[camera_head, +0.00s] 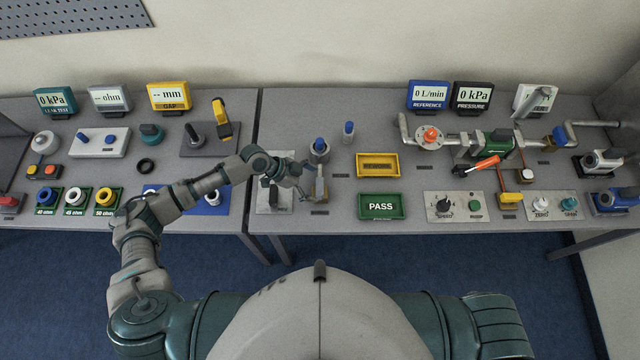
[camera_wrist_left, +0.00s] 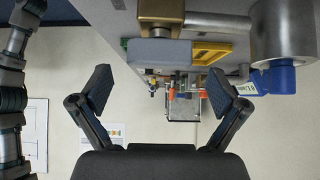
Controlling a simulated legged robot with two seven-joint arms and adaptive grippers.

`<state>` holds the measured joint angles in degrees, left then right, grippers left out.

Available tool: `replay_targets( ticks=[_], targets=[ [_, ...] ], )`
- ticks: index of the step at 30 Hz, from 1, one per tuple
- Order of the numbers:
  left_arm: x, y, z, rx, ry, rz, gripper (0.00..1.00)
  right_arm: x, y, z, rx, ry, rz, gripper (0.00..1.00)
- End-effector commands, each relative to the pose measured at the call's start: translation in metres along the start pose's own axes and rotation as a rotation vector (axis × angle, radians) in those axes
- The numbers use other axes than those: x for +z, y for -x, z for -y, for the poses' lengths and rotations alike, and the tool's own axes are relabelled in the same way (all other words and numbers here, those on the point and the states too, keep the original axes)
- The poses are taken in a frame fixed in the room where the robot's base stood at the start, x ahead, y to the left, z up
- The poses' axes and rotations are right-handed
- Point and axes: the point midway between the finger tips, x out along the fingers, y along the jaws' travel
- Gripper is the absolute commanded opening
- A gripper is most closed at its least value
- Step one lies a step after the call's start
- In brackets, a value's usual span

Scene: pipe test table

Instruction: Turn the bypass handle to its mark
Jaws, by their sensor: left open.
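An orange lever (camera_head: 485,165) with a dark end sits on the pipe assembly (camera_head: 455,143) at the right in the head view. No readable label shows which of these is the bypass handle, and I cannot make out a mark. My left gripper (camera_head: 300,188) is well left of the piping, low over the table's near part, beside a small upright metal piece (camera_head: 320,187). In the left wrist view my left gripper (camera_wrist_left: 160,90) is open, with nothing between its fingers. My right gripper is not in view.
A yellow tray (camera_head: 379,154) and a green PASS tray (camera_head: 362,206) lie between my left gripper and the piping. Blue-topped parts (camera_head: 319,150) stand just behind the gripper. A control plate with knobs (camera_head: 430,214) lies in front of the piping.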

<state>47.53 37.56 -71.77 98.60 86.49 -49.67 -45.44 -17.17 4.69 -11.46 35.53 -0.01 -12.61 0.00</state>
Motion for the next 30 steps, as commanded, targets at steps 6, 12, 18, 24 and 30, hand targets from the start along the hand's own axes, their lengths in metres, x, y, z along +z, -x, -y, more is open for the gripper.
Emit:
replay_targets(
  ticks=[6,12,18,24,30],
  targets=[
    [-0.001,-0.026,0.000,0.000,0.001,-0.001,0.98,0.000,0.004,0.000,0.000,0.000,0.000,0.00],
    [0.000,-0.033,0.000,0.000,0.001,0.000,0.98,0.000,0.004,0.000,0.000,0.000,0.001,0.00],
    [0.000,-0.032,0.000,0.000,0.001,0.000,0.88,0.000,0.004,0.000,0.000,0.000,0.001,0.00],
    [0.000,-0.032,0.000,0.000,0.001,0.000,0.38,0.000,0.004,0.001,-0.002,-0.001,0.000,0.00],
    [0.000,-0.032,0.000,-0.004,0.003,0.000,0.38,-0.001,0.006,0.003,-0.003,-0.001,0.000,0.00]
  ],
)
